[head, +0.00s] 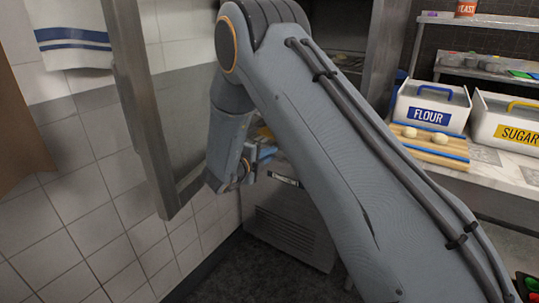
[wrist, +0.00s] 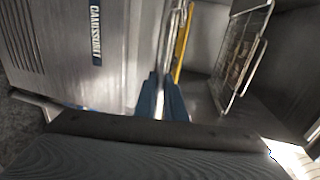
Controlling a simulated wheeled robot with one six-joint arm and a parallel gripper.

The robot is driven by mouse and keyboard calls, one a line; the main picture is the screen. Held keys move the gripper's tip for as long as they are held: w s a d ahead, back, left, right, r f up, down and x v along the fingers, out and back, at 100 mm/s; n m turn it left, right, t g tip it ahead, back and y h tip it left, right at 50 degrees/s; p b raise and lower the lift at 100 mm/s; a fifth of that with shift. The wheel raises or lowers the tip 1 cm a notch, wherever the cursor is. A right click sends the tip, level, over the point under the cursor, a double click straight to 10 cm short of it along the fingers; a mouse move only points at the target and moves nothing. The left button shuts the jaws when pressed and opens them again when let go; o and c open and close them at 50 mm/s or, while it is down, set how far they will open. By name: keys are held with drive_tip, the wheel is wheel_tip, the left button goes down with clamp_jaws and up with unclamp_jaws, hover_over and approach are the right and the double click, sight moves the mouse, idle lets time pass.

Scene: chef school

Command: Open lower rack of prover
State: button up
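The prover is a steel cabinet (head: 290,225) with a vent grille below and a dark label strip; its door (head: 165,110) stands open at the left in the head view. My gripper (head: 264,155) is at the opening, just above the label strip; my arm hides most of the interior. In the wrist view, my gripper's blue fingers (wrist: 162,100) are close together around the wire front edge of the lower rack (wrist: 168,40), with only a narrow gap between them. A yellow strip (wrist: 182,45) runs beside that wire. Another wire rack (wrist: 240,62), bearing several pale pieces, is further right.
A counter at the right holds a flour bin (head: 432,108), a sugar bin (head: 508,122) and a wooden board (head: 430,146) with dough balls. A tiled wall (head: 75,200) is at the left. Dark floor shows in front of the prover.

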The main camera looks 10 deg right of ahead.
drive_tip(key=o, duration=0.3)
drive_tip(key=b+v, duration=0.1)
drive_tip(key=v, duration=0.7)
drive_tip(key=s+d+n+g+y, duration=0.3)
drive_tip(key=s+n, duration=0.5)
drive_tip(key=s, duration=0.4)
drive_tip(key=s+d+n+g+y+p, duration=0.1)
drive_tip(key=s+d+n+g+y, duration=0.3)
drive_tip(key=s+n, duration=0.5)
drive_tip(key=s+d+r+n+g+y+p, duration=0.1)
drive_tip(key=s+d+n+g+y, duration=0.2)
drive_tip(key=s, duration=1.2)
drive_tip(key=d+n+g, duration=0.2)
drive_tip(key=d+n, duration=0.2)
drive_tip(key=n, duration=0.2)
